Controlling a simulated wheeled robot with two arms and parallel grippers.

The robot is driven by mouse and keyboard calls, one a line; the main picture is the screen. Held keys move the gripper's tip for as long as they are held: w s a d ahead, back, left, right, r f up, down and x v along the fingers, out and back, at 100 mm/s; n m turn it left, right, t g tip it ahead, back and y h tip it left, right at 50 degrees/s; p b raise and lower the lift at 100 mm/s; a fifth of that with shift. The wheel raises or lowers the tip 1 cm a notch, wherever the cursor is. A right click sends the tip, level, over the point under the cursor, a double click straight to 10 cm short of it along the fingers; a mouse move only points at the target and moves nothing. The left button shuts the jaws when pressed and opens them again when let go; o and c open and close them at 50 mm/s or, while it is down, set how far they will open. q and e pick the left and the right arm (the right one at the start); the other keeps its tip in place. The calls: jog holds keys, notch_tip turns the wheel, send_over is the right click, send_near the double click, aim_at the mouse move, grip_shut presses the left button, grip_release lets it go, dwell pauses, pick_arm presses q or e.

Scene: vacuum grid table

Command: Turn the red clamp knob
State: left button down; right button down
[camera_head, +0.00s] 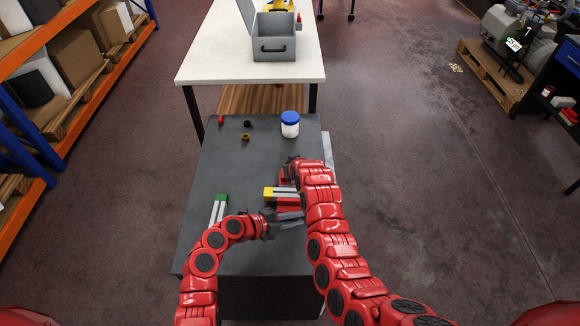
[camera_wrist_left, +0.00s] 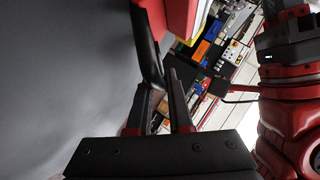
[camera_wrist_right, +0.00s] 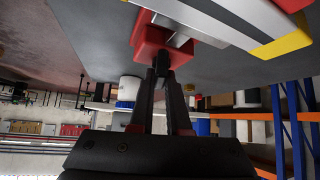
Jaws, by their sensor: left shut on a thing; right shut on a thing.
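A red clamp block (camera_wrist_right: 165,40) with a pale metal bar (camera_wrist_right: 215,20) and a yellow end (camera_wrist_right: 285,45) shows in the right wrist view. In the head view its yellow end (camera_head: 268,193) lies between my two grippers, and much of the clamp is hidden by my right arm. My right gripper (camera_wrist_right: 162,72) is shut on a small dark part under the red block. My left gripper (camera_head: 290,218) is at the clamp's near side. In the left wrist view its fingers close on a dark bar (camera_wrist_left: 146,45) beside a red part (camera_wrist_left: 178,15). No knob shows clearly.
A green-ended strip (camera_head: 219,208) lies at left on the grey table (camera_head: 210,165). A white jar with a blue lid (camera_head: 290,125), a gold piece (camera_head: 245,137), a black piece (camera_head: 247,123) and a small red piece (camera_head: 221,120) stand at the far side.

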jog(key=c, duration=0.9)
grip_release()
jog(key=shift+v, duration=6)
